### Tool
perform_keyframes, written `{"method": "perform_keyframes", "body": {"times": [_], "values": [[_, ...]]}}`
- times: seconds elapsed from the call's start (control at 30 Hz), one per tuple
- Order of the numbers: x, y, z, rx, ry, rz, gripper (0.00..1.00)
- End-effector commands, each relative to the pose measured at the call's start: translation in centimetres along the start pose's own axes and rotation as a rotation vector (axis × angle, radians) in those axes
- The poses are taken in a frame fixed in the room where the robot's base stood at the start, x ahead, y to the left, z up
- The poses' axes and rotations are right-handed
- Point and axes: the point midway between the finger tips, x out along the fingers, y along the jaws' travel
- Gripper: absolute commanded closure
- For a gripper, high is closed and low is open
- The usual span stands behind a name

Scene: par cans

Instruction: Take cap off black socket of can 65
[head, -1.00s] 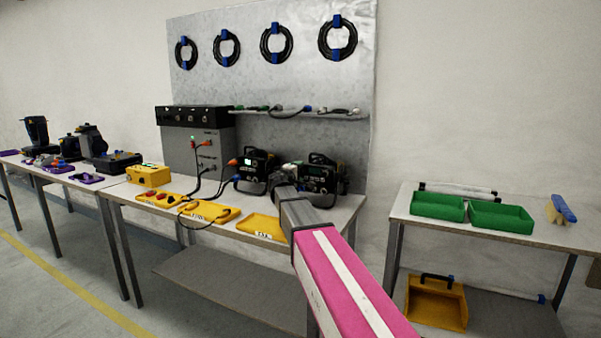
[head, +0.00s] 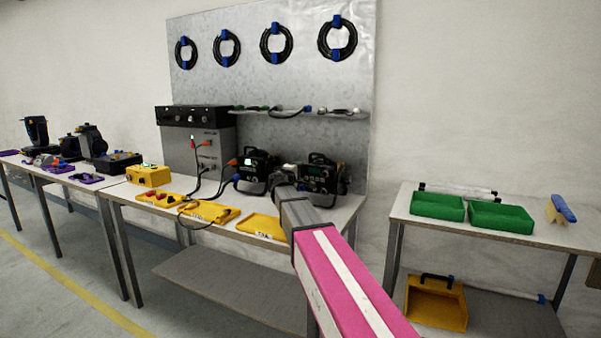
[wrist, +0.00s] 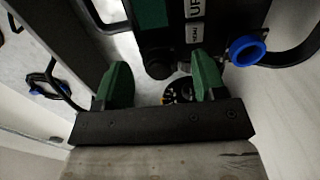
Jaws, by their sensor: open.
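Two black par cans stand on the bench in the head view, a left one (head: 257,170) and a right one (head: 322,176); no number 65 is readable on either. My gripper (wrist: 161,72) is open, its two green fingers apart, in the wrist view. A black can body (wrist: 180,30) with a green panel lies just beyond the fingertips. A dark round cap or socket (wrist: 157,68) shows between the fingers, below the body's edge; I cannot tell which. A blue ringed socket (wrist: 247,51) sits right of the right finger. In the head view my forearm partly hides the gripper.
A yellow tray (head: 251,225) lies at the bench front, with more yellow trays (head: 212,212) to its left. A grey box (head: 206,148) with cables stands behind. Green bins (head: 437,207) stand on the right table.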

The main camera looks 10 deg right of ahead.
Motion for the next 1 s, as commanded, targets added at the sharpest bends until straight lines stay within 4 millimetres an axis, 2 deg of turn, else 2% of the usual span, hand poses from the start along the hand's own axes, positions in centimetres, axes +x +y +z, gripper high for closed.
{"method": "perform_keyframes", "body": {"times": [0.1,0.3,0.73,1.0], "values": [[0.0,0.0,0.0,0.0,0.0,0.0,0.36],[0.0,0.0,0.0,0.0,0.0,0.0,1.0],[-0.06,0.0,0.01,0.0,0.0,0.0,1.0],[-0.84,0.0,0.05,0.0,0.0,0.0,1.0]]}}
